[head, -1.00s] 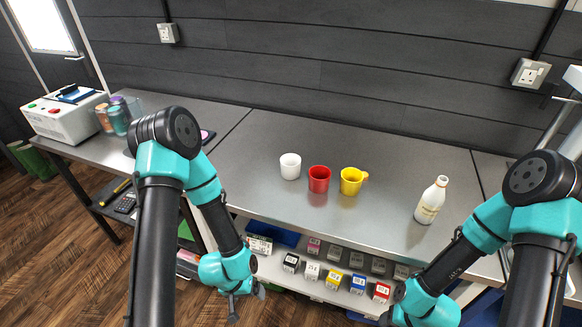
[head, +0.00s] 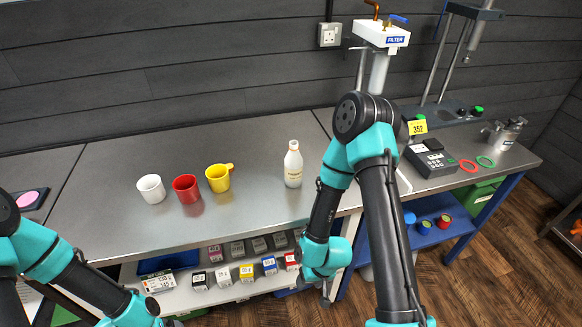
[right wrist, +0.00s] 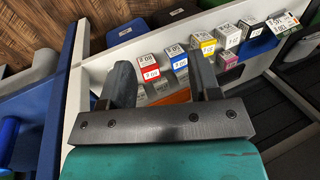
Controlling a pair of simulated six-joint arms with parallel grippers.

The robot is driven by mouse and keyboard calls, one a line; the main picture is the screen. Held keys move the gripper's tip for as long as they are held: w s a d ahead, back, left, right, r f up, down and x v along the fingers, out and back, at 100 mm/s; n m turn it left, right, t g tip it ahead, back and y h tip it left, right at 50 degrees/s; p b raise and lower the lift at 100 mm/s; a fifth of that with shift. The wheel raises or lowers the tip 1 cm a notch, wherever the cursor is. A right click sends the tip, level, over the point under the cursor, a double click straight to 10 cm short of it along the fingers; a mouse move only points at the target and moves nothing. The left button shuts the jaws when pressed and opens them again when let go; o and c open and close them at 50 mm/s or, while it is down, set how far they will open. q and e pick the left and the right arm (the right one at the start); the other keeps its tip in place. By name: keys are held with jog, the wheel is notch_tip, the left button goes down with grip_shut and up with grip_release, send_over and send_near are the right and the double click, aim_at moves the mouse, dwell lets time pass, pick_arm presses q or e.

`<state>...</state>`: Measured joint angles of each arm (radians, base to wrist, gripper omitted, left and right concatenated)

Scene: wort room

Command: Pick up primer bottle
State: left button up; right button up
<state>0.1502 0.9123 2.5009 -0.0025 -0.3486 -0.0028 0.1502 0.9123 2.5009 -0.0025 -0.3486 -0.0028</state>
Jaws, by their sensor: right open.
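The primer bottle is most likely the white bottle (head: 293,168) with a pale cap, standing upright on the steel bench in the head view; its label is too small to read. My right gripper (head: 326,296) hangs below the bench top, in front of the edge and lower than the bottle, apart from it. In the right wrist view the right gripper (right wrist: 163,78) has its two dark fingers spread with nothing between them. The bottle does not show there. My left arm reaches in at the lower left; its gripper is cut off by the bottom edge.
White (head: 151,189), red (head: 187,189) and yellow (head: 219,178) cups stand left of the bottle. Small labelled boxes (head: 247,272) sit on a shelf below. A filter unit (head: 385,36) and a meter (head: 432,160) stand right. The bench around the bottle is clear.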

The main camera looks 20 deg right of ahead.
dwell(0.4)
jog(key=o, duration=0.6)
